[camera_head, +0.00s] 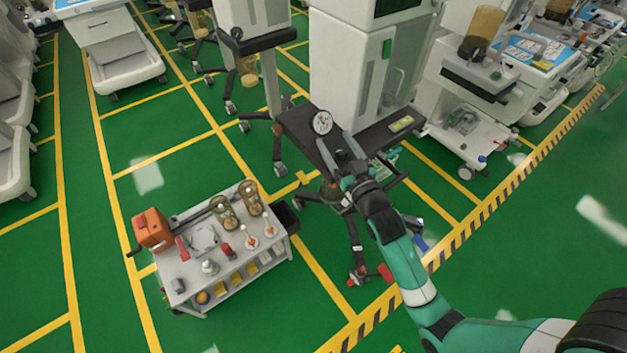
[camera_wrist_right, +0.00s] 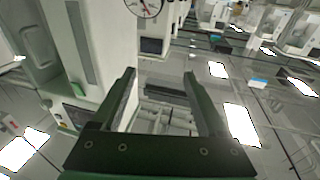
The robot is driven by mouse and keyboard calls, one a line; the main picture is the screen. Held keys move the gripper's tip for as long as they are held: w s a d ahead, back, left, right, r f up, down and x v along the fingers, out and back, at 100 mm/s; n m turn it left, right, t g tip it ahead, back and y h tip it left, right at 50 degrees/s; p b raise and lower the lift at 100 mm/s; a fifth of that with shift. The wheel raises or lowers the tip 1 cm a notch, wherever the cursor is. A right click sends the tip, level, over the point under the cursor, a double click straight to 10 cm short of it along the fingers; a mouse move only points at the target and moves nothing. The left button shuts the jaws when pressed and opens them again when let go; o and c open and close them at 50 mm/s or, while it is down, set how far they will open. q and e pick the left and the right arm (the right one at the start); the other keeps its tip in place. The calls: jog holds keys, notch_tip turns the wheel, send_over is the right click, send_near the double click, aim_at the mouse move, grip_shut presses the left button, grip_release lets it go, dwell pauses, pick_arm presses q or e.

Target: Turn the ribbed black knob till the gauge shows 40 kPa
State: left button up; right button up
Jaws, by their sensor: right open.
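The round white gauge (camera_head: 322,122) with a dark rim stands at the front edge of the dark shelf on a white cart. Part of its dial, with a red mark, shows at the top of the right wrist view (camera_wrist_right: 145,6); its reading is too small to tell. My right gripper (camera_head: 340,146) is just below and right of the gauge, apart from it. In the wrist view its two fingers (camera_wrist_right: 159,76) are spread with nothing between them. I cannot make out the ribbed black knob in either view. My left gripper is not in view.
The tall white cart body (camera_head: 350,70) rises behind the gauge. A grey trolley (camera_head: 225,265) with an orange box (camera_head: 152,230), glass jars and small parts stands at lower left. More carts stand at the back right. Green floor (camera_head: 115,205) with yellow lines is clear at left.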

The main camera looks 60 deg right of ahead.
jog(key=g+b, duration=0.1)
jog(key=b, duration=0.2)
send_near(339, 147)
notch_tip(339, 147, up, 3)
jog(key=w+a, duration=0.2)
jog(key=a, duration=0.1)
notch_tip(339, 147, down, 3)
jog(key=s+d+m+b, duration=0.1)
jog(key=d+b, duration=0.1)
jog(key=d, duration=0.1)
jog(key=shift+g+h, duration=0.4)
jog(key=b+x, duration=0.3)
jog(key=x, duration=0.7)
jog(key=shift+d+f, duration=0.15)
jog(key=shift+d, duration=0.05)
pick_arm(q)
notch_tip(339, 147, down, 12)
jog(key=shift+b, duration=0.3)
pick_arm(e)
jog(key=shift+w+d, duration=0.15)
jog(key=shift+w, duration=0.15)
